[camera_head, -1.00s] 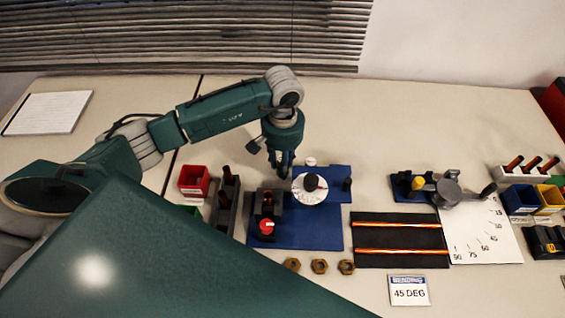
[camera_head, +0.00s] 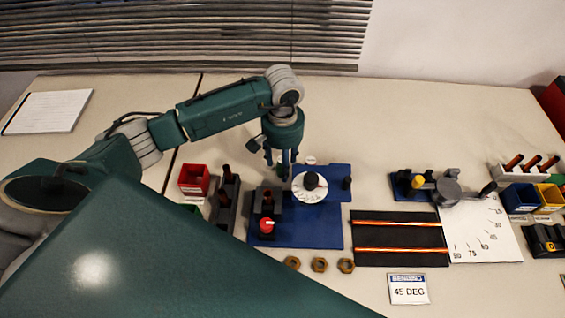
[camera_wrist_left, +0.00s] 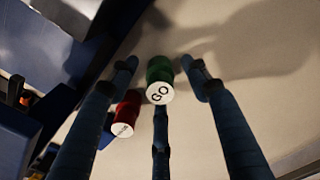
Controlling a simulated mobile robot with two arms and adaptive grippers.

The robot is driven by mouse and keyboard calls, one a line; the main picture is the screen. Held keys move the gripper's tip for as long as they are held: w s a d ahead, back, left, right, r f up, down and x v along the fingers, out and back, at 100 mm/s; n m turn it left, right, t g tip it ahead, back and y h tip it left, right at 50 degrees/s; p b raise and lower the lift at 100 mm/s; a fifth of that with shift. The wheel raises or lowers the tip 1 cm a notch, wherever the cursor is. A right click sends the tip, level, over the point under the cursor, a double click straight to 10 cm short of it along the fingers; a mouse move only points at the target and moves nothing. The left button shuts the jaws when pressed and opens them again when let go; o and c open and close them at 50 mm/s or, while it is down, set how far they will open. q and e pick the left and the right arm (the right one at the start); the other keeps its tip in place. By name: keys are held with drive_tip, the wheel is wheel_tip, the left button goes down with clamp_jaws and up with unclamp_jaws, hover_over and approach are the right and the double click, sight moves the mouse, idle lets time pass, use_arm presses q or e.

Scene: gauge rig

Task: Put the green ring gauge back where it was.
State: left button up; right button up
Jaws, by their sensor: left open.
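The green gauge (camera_wrist_left: 160,80), a short cylinder with a white end face marked GO, stands between the spread fingers of my left gripper (camera_wrist_left: 160,95) in the left wrist view. The fingers look apart from it. A red gauge (camera_wrist_left: 124,118) with a white end face is beside it, partly behind one finger. In the head view my left gripper (camera_head: 282,166) points down at the back edge of the blue base plate (camera_head: 320,228). A small white round top (camera_head: 310,160) shows just right of it; I cannot tell if it is the green gauge. My right gripper is out of view.
A white round dial (camera_head: 310,187) stands on the blue plate close to my gripper, with a red-topped piece (camera_head: 267,225) in front. A red bin (camera_head: 194,180) and a dark rack (camera_head: 226,195) are at left.

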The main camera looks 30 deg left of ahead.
use_arm(q)
wheel_tip(320, 180, up, 10)
drive_tip(key=shift+w+b, duration=0.1)
drive_tip(key=shift+b, duration=1.05)
drive_tip(key=shift+r, duration=0.7)
